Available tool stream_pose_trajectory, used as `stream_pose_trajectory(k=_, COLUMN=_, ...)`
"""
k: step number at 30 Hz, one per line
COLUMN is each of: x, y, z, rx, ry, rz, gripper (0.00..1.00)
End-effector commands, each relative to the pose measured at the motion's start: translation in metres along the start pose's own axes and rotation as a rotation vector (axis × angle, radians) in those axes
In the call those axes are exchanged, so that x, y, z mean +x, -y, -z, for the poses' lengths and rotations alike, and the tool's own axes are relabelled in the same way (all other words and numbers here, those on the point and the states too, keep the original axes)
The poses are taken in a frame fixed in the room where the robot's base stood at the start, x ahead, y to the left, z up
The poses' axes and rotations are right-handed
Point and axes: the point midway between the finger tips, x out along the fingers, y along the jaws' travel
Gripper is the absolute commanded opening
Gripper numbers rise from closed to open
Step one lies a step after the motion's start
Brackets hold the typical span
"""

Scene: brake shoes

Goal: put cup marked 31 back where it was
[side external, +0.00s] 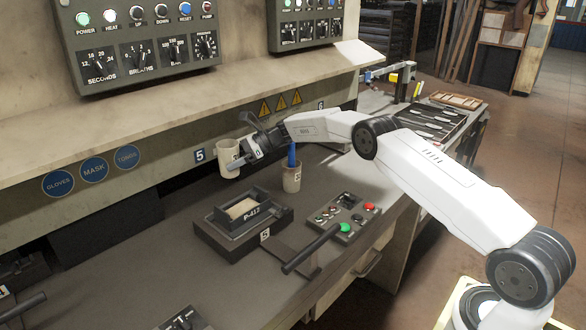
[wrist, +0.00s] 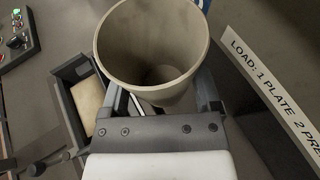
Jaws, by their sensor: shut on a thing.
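My gripper (side external: 243,153) is shut on a beige cup (side external: 228,160) and holds it above the bench. In the wrist view the open mouth of this cup (wrist: 150,60) faces the camera, it looks empty inside, and my gripper (wrist: 157,98) has a finger on either side. I cannot read a number on the held cup. A second beige cup (side external: 292,180) stands upright on the bench to the right, with a blue-handled thing (side external: 292,154) in it. Its label is too small to read surely.
A shelf edge with signs (side external: 125,157) runs behind the held cup. The bench at front left has clear room.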

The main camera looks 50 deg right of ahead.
Motion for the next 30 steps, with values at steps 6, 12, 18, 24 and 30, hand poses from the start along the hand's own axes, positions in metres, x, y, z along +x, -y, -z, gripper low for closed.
stream_pose_trajectory(k=6, x=-0.012, y=-0.011, z=-0.006, rx=0.005, ry=0.008, rz=0.01, gripper=0.13)
stream_pose_trajectory(k=12, x=-0.021, y=-0.023, z=-0.009, rx=0.007, ry=0.012, rz=0.018, gripper=0.13)
stream_pose_trajectory(k=18, x=-0.03, y=-0.036, z=-0.012, rx=0.01, ry=0.015, rz=0.025, gripper=0.13)
stream_pose_trajectory(k=24, x=-0.039, y=-0.05, z=-0.014, rx=0.014, ry=0.018, rz=0.035, gripper=0.13)
stream_pose_trajectory(k=30, x=-0.049, y=-0.07, z=-0.017, rx=0.018, ry=0.019, rz=0.047, gripper=0.13)
